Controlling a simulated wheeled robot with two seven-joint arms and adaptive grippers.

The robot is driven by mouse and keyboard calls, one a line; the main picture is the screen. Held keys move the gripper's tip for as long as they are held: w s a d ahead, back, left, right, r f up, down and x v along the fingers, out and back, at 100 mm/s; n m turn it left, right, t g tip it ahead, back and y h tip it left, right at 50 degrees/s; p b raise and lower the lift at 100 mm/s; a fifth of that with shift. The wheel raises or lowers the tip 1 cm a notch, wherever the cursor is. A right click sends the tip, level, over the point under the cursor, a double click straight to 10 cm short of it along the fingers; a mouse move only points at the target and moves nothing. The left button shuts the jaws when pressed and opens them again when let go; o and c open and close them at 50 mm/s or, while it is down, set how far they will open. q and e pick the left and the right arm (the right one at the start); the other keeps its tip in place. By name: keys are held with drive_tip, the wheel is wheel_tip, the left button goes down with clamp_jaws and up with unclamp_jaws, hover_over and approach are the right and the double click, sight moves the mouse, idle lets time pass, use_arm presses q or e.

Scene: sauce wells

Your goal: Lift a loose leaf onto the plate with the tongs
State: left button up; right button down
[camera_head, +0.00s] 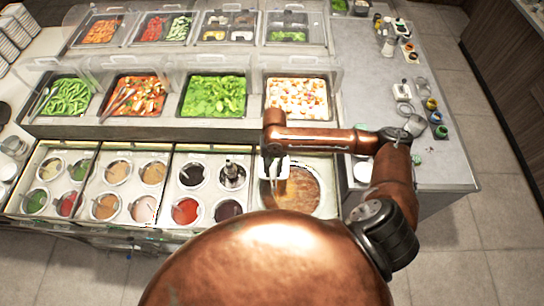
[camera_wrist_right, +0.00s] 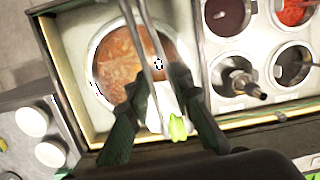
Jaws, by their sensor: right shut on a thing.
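My right gripper (camera_head: 272,165) hangs over the front counter at the brown soup well (camera_head: 298,190). In the right wrist view its two dark fingers (camera_wrist_right: 165,115) are closed around the pale end of a metal tool that looks like tongs (camera_wrist_right: 150,45). The two long arms of the tongs reach out over the soup well (camera_wrist_right: 112,62). A small bright green piece (camera_wrist_right: 178,128) shows at the pale end between the fingers; I cannot tell if it is a leaf. A tray of green leaves (camera_head: 215,95) stands behind the gripper, to the left. My left gripper is out of view.
Sauce wells (camera_head: 185,210) fill the counter left of the gripper; one holds a metal pump (camera_head: 232,173). Clear guards (camera_head: 295,62) stand above the food trays. Stacked plates (camera_head: 14,32) are at far left. Small jars (camera_head: 432,104) stand on the grey right counter, which has free room.

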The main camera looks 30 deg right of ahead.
drive_tip(key=shift+w+d+r, duration=0.1)
drive_tip(key=shift+d, duration=0.25)
wheel_tip(320, 180, down, 9)
drive_tip(key=b, duration=1)
idle(0.4)
